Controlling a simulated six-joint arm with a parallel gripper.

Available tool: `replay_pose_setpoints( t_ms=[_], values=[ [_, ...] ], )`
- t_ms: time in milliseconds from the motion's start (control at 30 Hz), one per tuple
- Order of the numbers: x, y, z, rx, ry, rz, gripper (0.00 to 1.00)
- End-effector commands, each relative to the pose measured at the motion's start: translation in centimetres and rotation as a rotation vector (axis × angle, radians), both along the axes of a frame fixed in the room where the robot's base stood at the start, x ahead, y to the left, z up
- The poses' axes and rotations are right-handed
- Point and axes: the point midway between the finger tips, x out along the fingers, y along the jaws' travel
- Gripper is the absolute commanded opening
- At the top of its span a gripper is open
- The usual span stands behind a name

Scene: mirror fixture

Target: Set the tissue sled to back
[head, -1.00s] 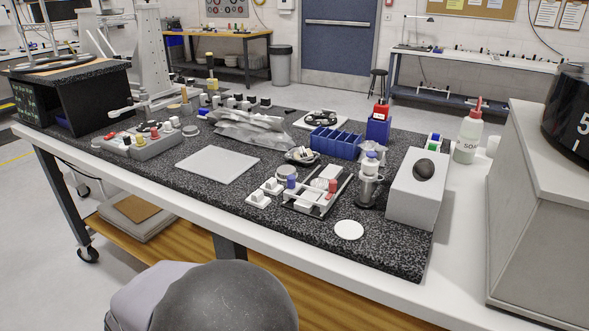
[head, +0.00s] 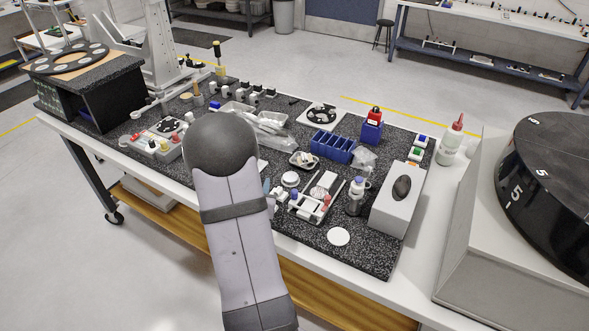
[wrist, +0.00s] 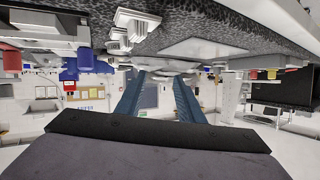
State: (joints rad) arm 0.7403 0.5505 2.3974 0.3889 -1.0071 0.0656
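A small railed fixture (head: 312,205) sits on the speckled dark mat, with a white block (head: 326,181) between its rails. This looks like the sled, but I cannot tell for certain. A blue-topped piece and a red piece stand at its near side. My gripper is mostly hidden behind my arm in the head view; a bluish finger edge shows just left of the fixture. In the wrist view my gripper (wrist: 158,80) has two blue fingers spread apart with nothing between them. White stepped blocks (wrist: 137,22) show above the fingers, in an upside-down view.
A white disc (head: 338,237) lies in front. My arm covers the mat's middle-left.

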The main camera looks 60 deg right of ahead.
Motion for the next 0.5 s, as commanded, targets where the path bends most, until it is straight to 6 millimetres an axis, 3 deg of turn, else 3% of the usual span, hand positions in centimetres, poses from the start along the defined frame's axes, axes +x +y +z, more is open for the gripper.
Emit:
replay_pose_setpoints(
  t_ms=[33,200,333,500],
  values=[
    [-2.4,0.0,0.7,0.002,0.029,-0.038,0.35],
    [-7.8,0.6,0.3,-0.019,0.088,-0.116,0.35],
    [-10.1,1.1,0.3,-0.029,0.116,-0.146,0.35],
    [-11.2,1.4,0.2,-0.038,0.128,-0.16,0.35]
  ],
)
